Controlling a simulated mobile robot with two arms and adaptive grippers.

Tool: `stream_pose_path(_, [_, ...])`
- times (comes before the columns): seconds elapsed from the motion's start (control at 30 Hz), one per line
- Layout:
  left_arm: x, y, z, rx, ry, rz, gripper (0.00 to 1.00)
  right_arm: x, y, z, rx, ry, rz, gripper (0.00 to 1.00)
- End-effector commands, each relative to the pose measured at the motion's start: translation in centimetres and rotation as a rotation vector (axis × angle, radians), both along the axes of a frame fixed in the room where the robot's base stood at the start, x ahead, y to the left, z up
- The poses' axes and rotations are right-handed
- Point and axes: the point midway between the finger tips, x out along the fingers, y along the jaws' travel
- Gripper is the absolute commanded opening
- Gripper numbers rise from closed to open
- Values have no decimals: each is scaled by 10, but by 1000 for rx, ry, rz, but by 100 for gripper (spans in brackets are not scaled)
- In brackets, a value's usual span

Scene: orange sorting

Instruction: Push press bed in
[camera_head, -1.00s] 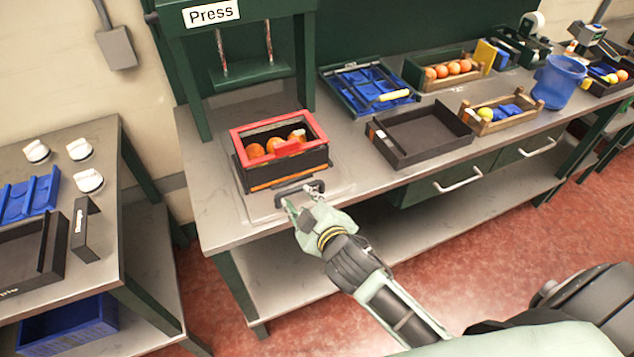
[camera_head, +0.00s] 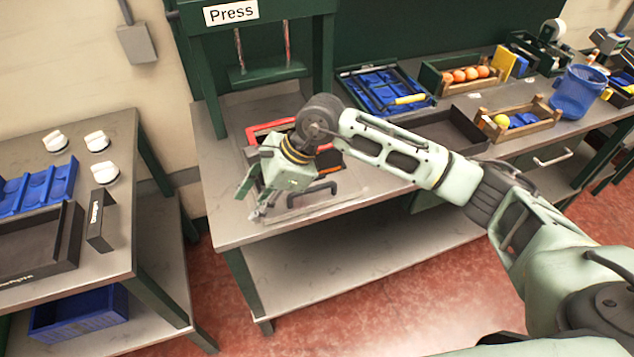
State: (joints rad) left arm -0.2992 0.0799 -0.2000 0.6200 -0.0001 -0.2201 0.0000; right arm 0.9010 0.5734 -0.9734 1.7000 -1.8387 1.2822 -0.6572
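The press bed (camera_head: 345,195) is a flat grey plate on the bench in front of the green press (camera_head: 262,75). Its dark handle (camera_head: 313,190) faces the bench's front edge. A black crate with a red top frame (camera_head: 262,129) sits on the bed, mostly hidden behind my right arm; its contents are hidden now. My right gripper (camera_head: 250,205) points down, left of the handle and near the front left of the bed. Its fingers look apart, with nothing seen between them. Whether it touches the bed is unclear. My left gripper is out of view.
A blue tray (camera_head: 360,88) and a black tray (camera_head: 474,142) stand to the right on the bench. Farther right are wooden crates and a blue bucket (camera_head: 577,95). A separate table (camera_head: 122,215) with trays and white knobs stands left, across a gap.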

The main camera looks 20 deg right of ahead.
Motion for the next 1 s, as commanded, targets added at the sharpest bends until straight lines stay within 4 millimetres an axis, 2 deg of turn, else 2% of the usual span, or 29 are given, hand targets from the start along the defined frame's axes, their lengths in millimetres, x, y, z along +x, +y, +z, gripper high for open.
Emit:
stream_pose_path(0.03, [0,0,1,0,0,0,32,15,-35,-1,-144,-41,10,30])
stream_pose_path(0.1, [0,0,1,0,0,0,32,28,-77,-1,-312,-69,15,30])
stream_pose_path(0.2, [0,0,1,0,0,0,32,39,-121,6,-477,-90,11,30])
stream_pose_path(0.3, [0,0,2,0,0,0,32,44,-143,10,-557,-93,4,30])
stream_pose_path(0.47, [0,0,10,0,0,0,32,47,-148,-2,-578,-88,4,30])
stream_pose_path(0.8, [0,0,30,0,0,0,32,57,-146,-52,-572,-90,2,30])
stream_pose_path(1.0, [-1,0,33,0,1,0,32,59,-146,-65,-572,-92,3,30])
